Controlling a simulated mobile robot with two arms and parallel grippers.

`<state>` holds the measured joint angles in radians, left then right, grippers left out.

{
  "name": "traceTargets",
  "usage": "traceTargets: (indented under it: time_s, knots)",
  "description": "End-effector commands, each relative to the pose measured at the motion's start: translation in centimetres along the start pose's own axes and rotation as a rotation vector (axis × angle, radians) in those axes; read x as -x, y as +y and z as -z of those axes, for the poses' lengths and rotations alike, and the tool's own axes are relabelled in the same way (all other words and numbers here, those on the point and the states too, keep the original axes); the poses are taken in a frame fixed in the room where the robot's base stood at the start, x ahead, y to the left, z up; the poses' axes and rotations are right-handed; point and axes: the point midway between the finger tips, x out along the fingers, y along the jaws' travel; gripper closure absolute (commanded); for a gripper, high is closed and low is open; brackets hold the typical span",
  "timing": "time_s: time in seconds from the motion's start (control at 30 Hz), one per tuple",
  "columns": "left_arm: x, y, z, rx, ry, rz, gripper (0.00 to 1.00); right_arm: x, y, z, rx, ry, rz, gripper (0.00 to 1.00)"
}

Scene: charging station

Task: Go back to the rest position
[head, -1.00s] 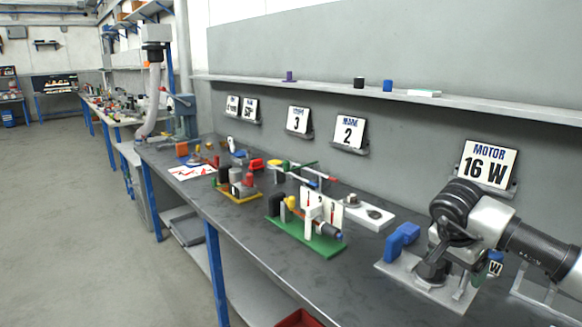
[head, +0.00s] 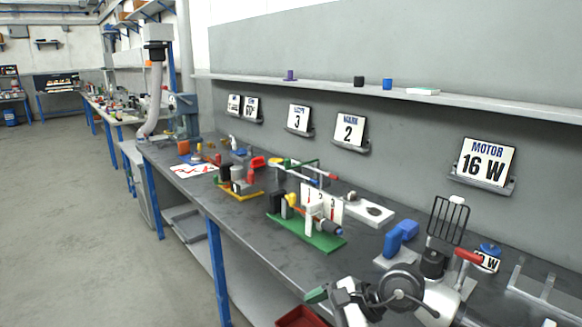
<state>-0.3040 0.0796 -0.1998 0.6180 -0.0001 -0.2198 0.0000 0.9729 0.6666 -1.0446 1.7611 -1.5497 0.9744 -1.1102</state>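My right arm comes in from the lower right and reaches across the front edge of the bench. What looks like its gripper (head: 318,295), with a green tip, points left above the edge, over the floor side. Only one tip shows clearly, so I cannot tell whether it is open or shut. I see nothing held in it. My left gripper is not in view. A blue-topped piece with a "W" label (head: 487,257) stands on the bench at the right, apart from the arm.
The grey bench (head: 278,262) carries a green-based fixture (head: 305,235), a blue block (head: 400,238) and a black wire rack (head: 448,220) with a red handle (head: 468,256) beside it. A red bin (head: 300,317) lies below the front edge. The floor (head: 80,230) at left is clear.

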Motion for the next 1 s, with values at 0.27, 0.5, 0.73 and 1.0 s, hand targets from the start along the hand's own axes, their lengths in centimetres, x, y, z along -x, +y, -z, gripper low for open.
traceTargets:
  time_s: [0.27,0.5,0.73,1.0]
  knots:
    - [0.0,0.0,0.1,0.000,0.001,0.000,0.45,0.1,0.1,-10.5,-0.745,-0.833,0.264,0.13]
    - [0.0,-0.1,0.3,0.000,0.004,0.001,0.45,5.2,-0.5,-6.3,-1.591,-1.402,0.479,0.13]
    - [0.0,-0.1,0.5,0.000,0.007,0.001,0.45,6.6,6.3,4.3,-2.472,-1.776,0.767,0.13]
    - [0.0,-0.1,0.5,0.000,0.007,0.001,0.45,5.1,20.4,10.7,1.880,1.075,-0.726,0.13]
